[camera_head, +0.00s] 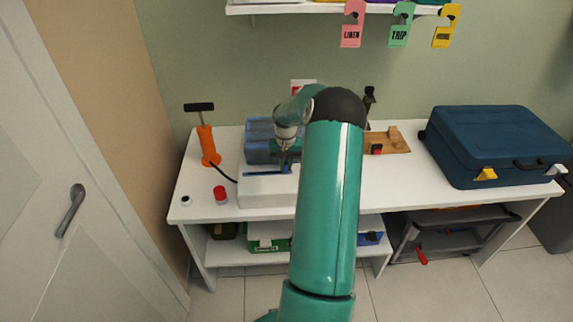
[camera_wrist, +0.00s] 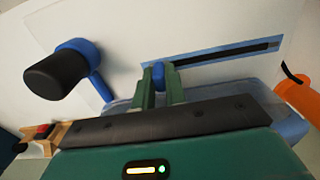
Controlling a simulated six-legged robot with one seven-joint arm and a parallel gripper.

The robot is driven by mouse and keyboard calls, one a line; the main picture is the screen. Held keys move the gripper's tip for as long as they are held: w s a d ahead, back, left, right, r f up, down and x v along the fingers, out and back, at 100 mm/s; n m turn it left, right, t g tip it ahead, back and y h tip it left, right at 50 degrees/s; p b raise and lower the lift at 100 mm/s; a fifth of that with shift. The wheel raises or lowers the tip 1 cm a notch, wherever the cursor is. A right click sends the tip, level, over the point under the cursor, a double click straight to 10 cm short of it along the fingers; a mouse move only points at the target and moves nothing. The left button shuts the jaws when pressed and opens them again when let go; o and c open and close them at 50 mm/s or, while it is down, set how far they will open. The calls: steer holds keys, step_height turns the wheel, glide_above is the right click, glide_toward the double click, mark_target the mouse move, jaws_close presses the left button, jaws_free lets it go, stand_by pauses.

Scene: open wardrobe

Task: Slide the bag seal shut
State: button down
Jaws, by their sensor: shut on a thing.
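A translucent blue bag (camera_head: 259,150) lies on a white board on the table, partly behind my arm; its edge also shows in the wrist view (camera_wrist: 205,92). Its seal is a blue strip with a dark line (camera_wrist: 225,52), seen in the head view as a thin blue bar (camera_head: 262,173). A small blue slider (camera_wrist: 158,70) sits at the strip's left end in the wrist view. My gripper (camera_wrist: 159,82) has its green fingers on either side of the slider, shut on it. In the head view my gripper (camera_head: 286,165) is small and partly hidden by my arm.
An orange pump (camera_head: 207,146) with a dark hose stands left of the board, by a red-capped item (camera_head: 220,194). A blue fitting with a black end (camera_wrist: 60,70) is near the gripper. A wooden board (camera_head: 397,146) and blue suitcase (camera_head: 495,146) are to the right.

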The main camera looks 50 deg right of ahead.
steer(key=w+a, duration=0.6)
steer(key=w, duration=0.1)
steer(key=w+a, duration=0.3)
steer(key=w, duration=0.1)
steer(key=shift+a, duration=0.25)
steer(key=c, duration=1.4)
jaws_free()
steer(key=shift+w+a, duration=0.1)
steer(key=shift+c, duration=0.2)
steer(key=shift+r, duration=0.55)
step_height(320, 180, up, 13)
steer(key=shift+s, duration=0.2)
steer(key=shift+f, duration=0.1)
